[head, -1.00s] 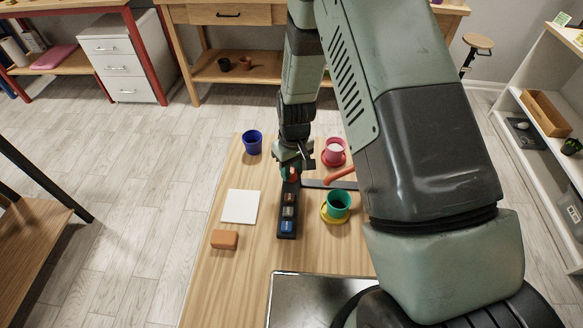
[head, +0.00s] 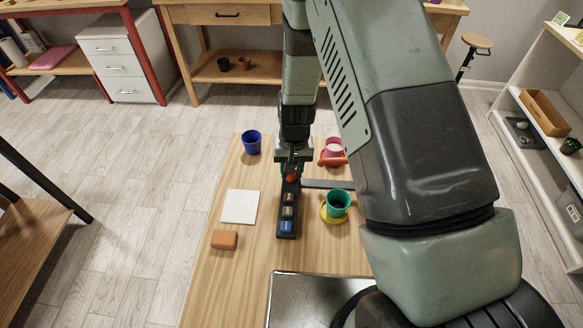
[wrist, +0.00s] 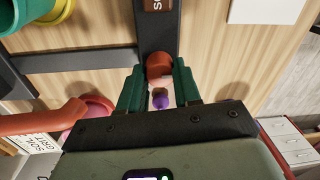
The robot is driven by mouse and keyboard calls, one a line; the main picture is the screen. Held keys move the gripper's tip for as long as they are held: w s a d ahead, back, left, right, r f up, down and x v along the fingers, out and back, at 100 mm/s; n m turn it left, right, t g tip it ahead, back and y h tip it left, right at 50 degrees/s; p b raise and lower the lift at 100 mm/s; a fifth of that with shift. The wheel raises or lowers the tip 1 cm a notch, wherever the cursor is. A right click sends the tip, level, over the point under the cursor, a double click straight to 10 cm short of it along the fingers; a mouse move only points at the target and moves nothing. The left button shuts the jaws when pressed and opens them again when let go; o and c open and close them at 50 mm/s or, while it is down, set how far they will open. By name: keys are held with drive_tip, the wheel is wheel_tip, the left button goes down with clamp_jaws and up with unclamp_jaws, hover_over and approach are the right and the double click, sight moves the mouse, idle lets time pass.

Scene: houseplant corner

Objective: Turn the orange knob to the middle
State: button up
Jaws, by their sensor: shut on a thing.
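The orange knob (head: 292,178) is at the far end of a narrow black panel (head: 277,229). It also shows, red-orange, between the fingers in the wrist view (wrist: 158,66). My gripper (wrist: 160,84) points down over that end of the panel and is shut on the knob, one green finger on each side. I cannot make out a pointer or mark on the knob, so its angle is unclear.
A dark strip (head: 318,184) runs right from the panel. An orange bar (head: 334,161) lies right of my gripper. A green cup (head: 338,202), a pink cup (head: 333,145) and a blue cup (head: 252,142) stand nearby. A white sheet (head: 240,206) and orange block (head: 224,239) lie left.

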drive_tip(key=o, duration=1.1)
drive_tip(key=shift+c, duration=0.2)
wheel_tip(320, 180, up, 11)
drive_tip(key=shift+d, duration=0.25)
drive_tip(key=shift+f, duration=0.1)
